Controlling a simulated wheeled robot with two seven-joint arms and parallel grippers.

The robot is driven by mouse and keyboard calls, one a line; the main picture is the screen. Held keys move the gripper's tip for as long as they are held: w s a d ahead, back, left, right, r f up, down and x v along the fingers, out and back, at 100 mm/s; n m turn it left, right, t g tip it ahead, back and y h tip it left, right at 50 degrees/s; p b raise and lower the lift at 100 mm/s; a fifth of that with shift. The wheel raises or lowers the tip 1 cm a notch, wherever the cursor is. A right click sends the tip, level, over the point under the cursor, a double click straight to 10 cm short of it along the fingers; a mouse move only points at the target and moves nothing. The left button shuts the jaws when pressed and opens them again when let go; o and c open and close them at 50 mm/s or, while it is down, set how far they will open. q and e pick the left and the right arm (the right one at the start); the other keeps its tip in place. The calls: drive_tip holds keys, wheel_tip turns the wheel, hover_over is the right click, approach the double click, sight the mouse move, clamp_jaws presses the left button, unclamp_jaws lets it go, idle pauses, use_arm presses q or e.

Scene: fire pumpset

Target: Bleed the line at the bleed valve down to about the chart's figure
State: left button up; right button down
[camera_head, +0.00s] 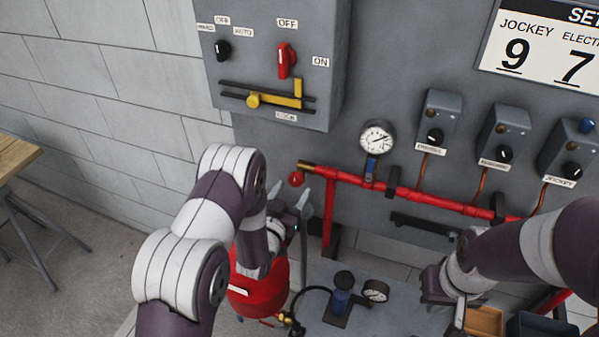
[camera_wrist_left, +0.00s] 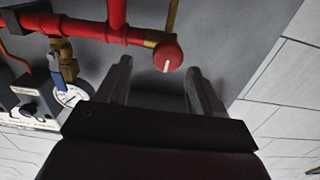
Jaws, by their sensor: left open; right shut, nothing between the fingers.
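The bleed valve's round red knob (camera_head: 296,179) sits by the brass end of the red pipe (camera_head: 405,192). In the left wrist view the knob (camera_wrist_left: 168,56) shows a white mark. My left gripper (camera_head: 289,194) is open just below the knob; in its wrist view the fingers (camera_wrist_left: 157,72) point towards the knob, which appears between their tips, not gripped. The pressure gauge (camera_head: 377,138) stands above the pipe on a blue-handled valve (camera_head: 371,168). The chart (camera_head: 545,47) reads JOCKEY 9 and 7 beside it, partly cut off. My right gripper (camera_head: 460,313) is shut at lower right.
A grey panel (camera_head: 270,60) with a red switch (camera_head: 286,60) hangs above. Several small switch boxes (camera_head: 437,118) line the pipe. A red tank (camera_head: 262,285) stands below my left gripper.

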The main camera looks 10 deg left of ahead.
sight(295, 181)
use_arm(q)
drive_tip(key=w, duration=0.1)
drive_tip(key=w+p, duration=0.1)
drive_tip(key=w, duration=0.2)
drive_tip(key=shift+w+a, duration=0.25)
drive_tip(key=shift+w, duration=0.4)
drive_tip(key=shift+w+d, duration=0.15)
drive_tip(key=shift+d, duration=0.35)
drive_tip(key=shift+a, duration=0.25)
drive_tip(key=c, duration=1)
drive_tip(key=shift+d+f, duration=0.1)
use_arm(e)
drive_tip(key=shift+a+r, duration=0.25)
drive_tip(key=shift+r, duration=0.3)
drive_tip(key=shift+a+r, duration=0.2)
drive_tip(key=shift+r, duration=0.3)
